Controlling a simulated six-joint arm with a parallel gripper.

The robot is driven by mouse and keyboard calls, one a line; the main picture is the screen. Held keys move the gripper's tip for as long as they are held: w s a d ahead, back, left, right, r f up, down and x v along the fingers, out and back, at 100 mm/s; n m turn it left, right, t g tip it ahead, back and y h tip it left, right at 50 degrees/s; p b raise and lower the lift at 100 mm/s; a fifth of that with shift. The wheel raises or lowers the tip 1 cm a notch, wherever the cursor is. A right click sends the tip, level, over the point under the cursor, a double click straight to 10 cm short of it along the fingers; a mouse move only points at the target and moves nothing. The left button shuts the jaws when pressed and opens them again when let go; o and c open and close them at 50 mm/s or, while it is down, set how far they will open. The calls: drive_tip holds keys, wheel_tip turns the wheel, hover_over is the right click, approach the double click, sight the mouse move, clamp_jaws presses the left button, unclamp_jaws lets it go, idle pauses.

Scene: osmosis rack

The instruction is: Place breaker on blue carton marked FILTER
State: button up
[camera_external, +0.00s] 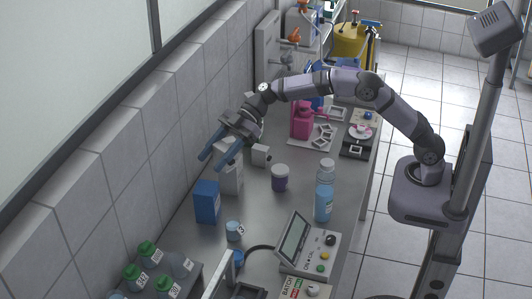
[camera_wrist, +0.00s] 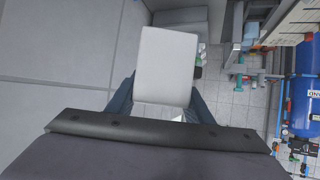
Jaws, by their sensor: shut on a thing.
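My gripper (camera_external: 215,160) has blue fingers and is above the left side of the bench, over a pale box. In the wrist view its fingers (camera_wrist: 160,103) close on the two sides of a plain pale block, which I take to be the breaker (camera_wrist: 167,65). The block hides much of the space between and beyond the fingertips. The blue carton (camera_external: 207,203) stands upright on the bench, below and in front of the gripper in the external view. Its FILTER marking is too small to read.
A tall white carton (camera_external: 231,181) stands behind the blue carton, with a small white block (camera_external: 260,156) to its right. A purple-and-white jar (camera_external: 280,178), a blue bottle (camera_external: 324,192) and a small blue cup (camera_external: 234,230) stand nearby. The wall (camera_external: 110,170) borders the bench on the left.

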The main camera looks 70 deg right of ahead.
drive_tip(key=w+d+m+t+h, duration=0.2)
drive_tip(key=w+d+m+t, duration=0.1)
drive_tip(key=w+d+m, duration=0.15)
drive_tip(key=p, duration=0.2)
hover_over(210, 185)
drive_tip(key=shift+n, duration=0.45)
drive_tip(key=shift+w+a+f, duration=0.1)
drive_tip(key=shift+f, duration=1.4)
drive_tip(key=shift+w+a+f, duration=0.15)
drive_tip(key=shift+f, duration=1.4)
drive_tip(key=shift+w+a+f, duration=0.1)
drive_tip(key=shift+f, duration=1.65)
drive_tip(key=shift+f+b, duration=0.15)
drive_tip(key=shift+b, duration=0.2)
drive_tip(key=o, duration=1.1)
drive_tip(key=shift+r+p, duration=0.2)
drive_tip(key=shift+p, duration=0.2)
drive_tip(key=shift+s+d+r+b, duration=0.15)
drive_tip(key=shift+s+d+b, duration=0.15)
drive_tip(key=shift+d+b, duration=0.15)
drive_tip(key=b+v, duration=0.4)
drive_tip(key=v, duration=0.7)
drive_tip(key=shift+s+a+b, duration=0.15)
drive_tip(key=shift+a+b, duration=0.05)
drive_tip(key=shift+b, duration=0.15)
